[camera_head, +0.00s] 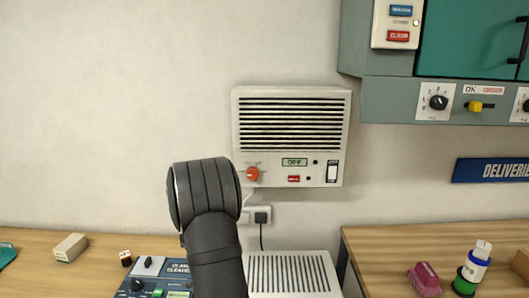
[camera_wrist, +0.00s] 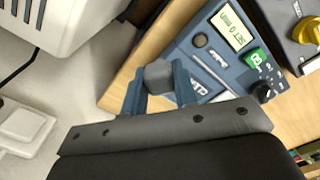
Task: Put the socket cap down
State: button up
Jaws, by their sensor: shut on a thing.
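My gripper (camera_wrist: 160,85) shows in the wrist view with its two blue-grey fingers shut on a small dark grey piece, which looks like the socket cap (camera_wrist: 158,72). The cap sits between the fingertips, in front of the near edge of a blue instrument panel. I cannot tell its height above the panel or the bench. In the head view my dark arm rises at lower centre; the fingers and cap are hidden there.
The blue panel (camera_wrist: 232,28) with display and knobs stands on a wooden bench (camera_head: 40,238). A beige block (camera_head: 70,247) and a small black item (camera_head: 125,258) lie on the bench. A vented wall unit (camera_head: 293,130) hangs above a wall socket (camera_head: 262,215).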

jog(key=d+m, duration=0.2)
jog(key=d, duration=0.2)
jog(key=s+d+m, duration=0.1)
jog(key=d+m, duration=0.1)
jog(key=d, duration=0.2)
jog(key=s+d+f+m, duration=0.1)
jog(key=d+m, duration=0.1)
jog(key=d, duration=0.3)
jog(key=shift+s, duration=0.1)
jog(key=s+d+m, duration=0.1)
jog(key=d, duration=0.1)
jog(key=s+d+m, duration=0.1)
jog(key=d+m, duration=0.1)
jog(key=d, duration=0.1)
jog(key=s+d+f+m, duration=0.1)
jog(key=d, duration=0.2)
jog(key=shift+s+m, duration=0.25)
jog(key=shift+m, duration=0.15)
jog(key=shift+r, duration=0.1)
